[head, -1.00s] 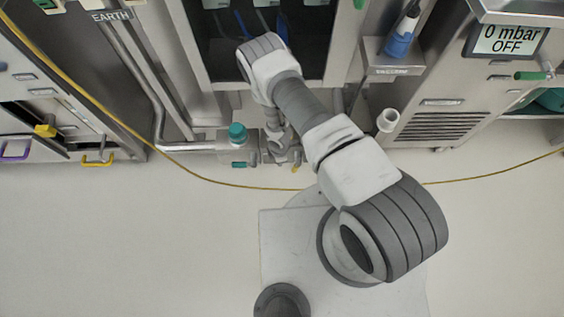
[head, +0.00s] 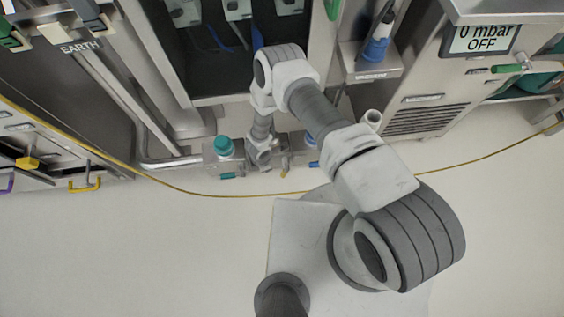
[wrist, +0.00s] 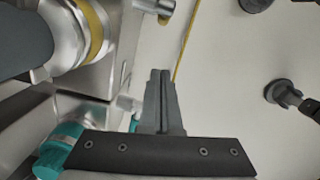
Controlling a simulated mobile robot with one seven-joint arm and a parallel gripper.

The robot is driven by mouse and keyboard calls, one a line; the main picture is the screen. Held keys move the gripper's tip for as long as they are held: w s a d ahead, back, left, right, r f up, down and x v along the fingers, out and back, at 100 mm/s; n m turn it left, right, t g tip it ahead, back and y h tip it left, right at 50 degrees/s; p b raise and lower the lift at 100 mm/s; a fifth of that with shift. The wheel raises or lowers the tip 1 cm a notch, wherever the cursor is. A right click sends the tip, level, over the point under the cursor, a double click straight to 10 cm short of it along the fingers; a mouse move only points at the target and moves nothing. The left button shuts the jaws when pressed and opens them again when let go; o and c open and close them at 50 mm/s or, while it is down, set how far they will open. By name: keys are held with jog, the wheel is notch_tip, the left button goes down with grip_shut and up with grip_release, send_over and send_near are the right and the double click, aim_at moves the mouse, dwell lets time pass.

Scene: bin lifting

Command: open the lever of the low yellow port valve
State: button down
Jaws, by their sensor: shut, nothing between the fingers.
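The low valve block (head: 208,160) sits near the floor at the foot of the cabinet. A small yellow lever (head: 285,172) hangs at its front, between a teal lever (head: 230,175) and a blue lever (head: 314,164). In the wrist view, a yellow ring (wrist: 96,28) circles a silver port at upper left, and a silver valve stem (wrist: 154,6) sticks out at the top. My gripper (wrist: 161,74) is shut and empty, pointing towards that stem and apart from it in the picture. In the head view my arm's end covers part of the block; the yellow lever's exact position is too small to tell.
A teal cap (head: 223,147) stands on the block's left end. A teal part (wrist: 57,153) lies close to my gripper's left in the wrist view. A yellow cable (head: 220,194) runs along the floor in front. The pale floor (head: 150,250) is clear.

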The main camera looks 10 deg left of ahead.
jog(key=w+d+f+b, duration=0.2)
jog(key=d+f+b, duration=0.2)
jog(key=f, duration=0.6)
jog(key=shift+f+b, duration=0.25)
jog(key=shift+b, duration=1.15)
